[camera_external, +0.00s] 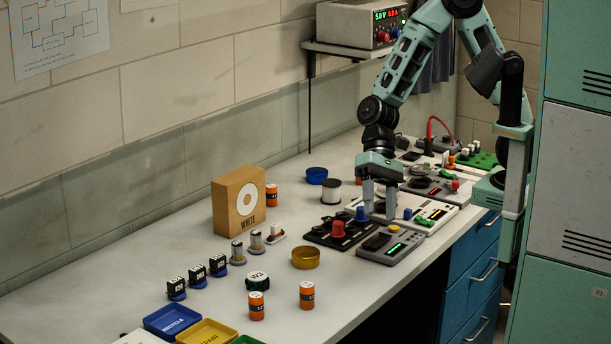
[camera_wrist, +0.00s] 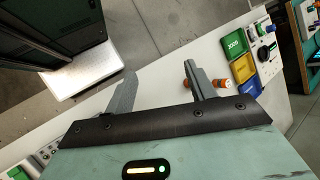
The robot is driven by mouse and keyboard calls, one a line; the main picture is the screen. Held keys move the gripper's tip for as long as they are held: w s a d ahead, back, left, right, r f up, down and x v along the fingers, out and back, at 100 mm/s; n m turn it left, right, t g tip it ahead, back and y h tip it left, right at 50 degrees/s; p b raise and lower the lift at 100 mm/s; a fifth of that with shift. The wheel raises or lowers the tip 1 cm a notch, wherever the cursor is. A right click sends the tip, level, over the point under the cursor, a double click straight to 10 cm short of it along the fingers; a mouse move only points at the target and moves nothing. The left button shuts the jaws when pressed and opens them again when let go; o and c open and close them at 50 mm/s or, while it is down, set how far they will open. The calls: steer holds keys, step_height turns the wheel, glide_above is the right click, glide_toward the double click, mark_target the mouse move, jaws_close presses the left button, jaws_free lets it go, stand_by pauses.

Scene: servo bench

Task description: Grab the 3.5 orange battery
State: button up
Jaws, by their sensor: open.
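Several orange batteries with dark label bands and pale tops stand on the bench. In the external view, one (camera_external: 256,306) is at the front by the trays, one (camera_external: 306,295) is to its right, and one (camera_external: 272,196) is beside the cardboard box. The printed values are too small to read surely, so I cannot tell which is 3.5. My gripper (camera_external: 379,207) is open and empty, pointing down over the instruments, well right of these batteries. In the wrist view, my gripper (camera_wrist: 160,70) shows spread fingers; an orange battery (camera_wrist: 222,83) lies beyond the right finger, partly hidden.
A blue tray (camera_external: 172,320) and a yellow tray (camera_external: 207,333) are at the front left. The "WHITE" box (camera_external: 238,202), an amber dish (camera_external: 306,258), small servos (camera_external: 197,275) and a grey meter (camera_external: 390,246) stand around. The bench right of the front batteries is clear.

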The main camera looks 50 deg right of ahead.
steer(key=w+a+f+m+y+b, duration=0.1)
steer(key=w+a+f+m+y, duration=0.3)
steer(key=w+a+m, duration=0.15)
steer(key=m+t+y+b, duration=0.2)
steer(key=m+t+y, duration=0.15)
steer(key=m, duration=0.65)
glide_toward(256, 295)
steer(key=shift+t+h, duration=0.25)
steer(key=p+x, duration=0.2)
steer(key=x, duration=0.1)
steer(key=p+x, duration=0.1)
steer(key=shift+w+a+f, duration=0.25)
steer(key=shift+w+a, duration=0.05)
steer(key=shift+a, duration=0.05)
steer(key=shift+s+p+x, duration=0.2)
steer(key=shift+p+x, duration=0.35)
steer(key=shift+x, duration=0.8)
steer(key=shift+s+p+x, duration=0.25)
steer(key=shift+p+x, duration=0.3)
steer(key=shift+x, duration=0.75)
steer(key=shift+r, duration=0.1)
steer(key=c, duration=1.1)
